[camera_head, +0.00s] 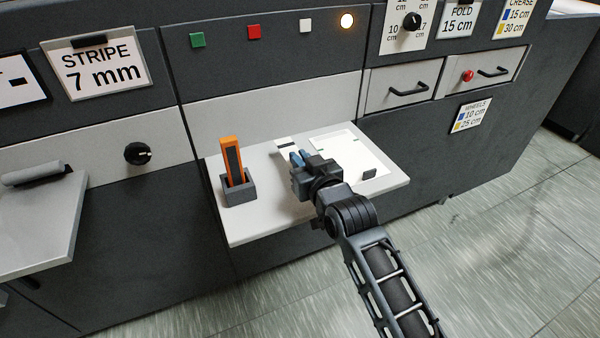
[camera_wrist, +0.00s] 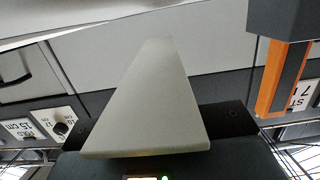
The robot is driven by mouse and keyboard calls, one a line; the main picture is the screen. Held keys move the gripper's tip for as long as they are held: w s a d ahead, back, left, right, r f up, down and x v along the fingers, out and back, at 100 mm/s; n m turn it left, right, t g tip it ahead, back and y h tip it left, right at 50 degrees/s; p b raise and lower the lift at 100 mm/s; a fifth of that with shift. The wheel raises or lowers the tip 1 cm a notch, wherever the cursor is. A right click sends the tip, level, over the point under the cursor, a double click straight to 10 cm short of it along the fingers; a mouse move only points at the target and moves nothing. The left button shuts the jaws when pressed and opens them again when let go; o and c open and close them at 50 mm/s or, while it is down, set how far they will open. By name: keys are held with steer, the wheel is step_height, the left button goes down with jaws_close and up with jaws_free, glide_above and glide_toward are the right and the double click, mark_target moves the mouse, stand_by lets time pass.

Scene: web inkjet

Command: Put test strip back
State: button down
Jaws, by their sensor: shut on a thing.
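The test strip appears as a long, plain pale grey piece (camera_wrist: 150,100) in the wrist view, between the dark fingers of my gripper (camera_wrist: 155,125). My gripper is shut on it, and the strip reaches away from the jaws. In the head view my gripper (camera_head: 298,160) is over the middle of the pale shelf (camera_head: 255,225). A small pale piece with a dark mark (camera_head: 287,144) shows just beyond the fingertips there. I cannot tell whether it is the strip's far end, or whether the strip touches the shelf.
An orange tool (camera_head: 231,155) stands in a grey holder (camera_head: 240,193) on the shelf's left. A white sheet (camera_head: 345,145) lies right of my gripper, with a small dark block (camera_head: 369,174) near it. The dark machine front rises behind. The shelf's front left is clear.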

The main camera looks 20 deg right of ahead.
steer(key=shift+w+a+f, duration=0.1)
steer(key=shift+f, duration=2)
steer(key=shift+f, duration=0.15)
steer(key=c, duration=1.2)
jaws_free()
steer(key=shift+r, duration=0.25)
steer(key=s, duration=0.4)
steer(key=s+r, duration=0.1)
steer(key=s, duration=0.7)
steer(key=shift+r, duration=0.35)
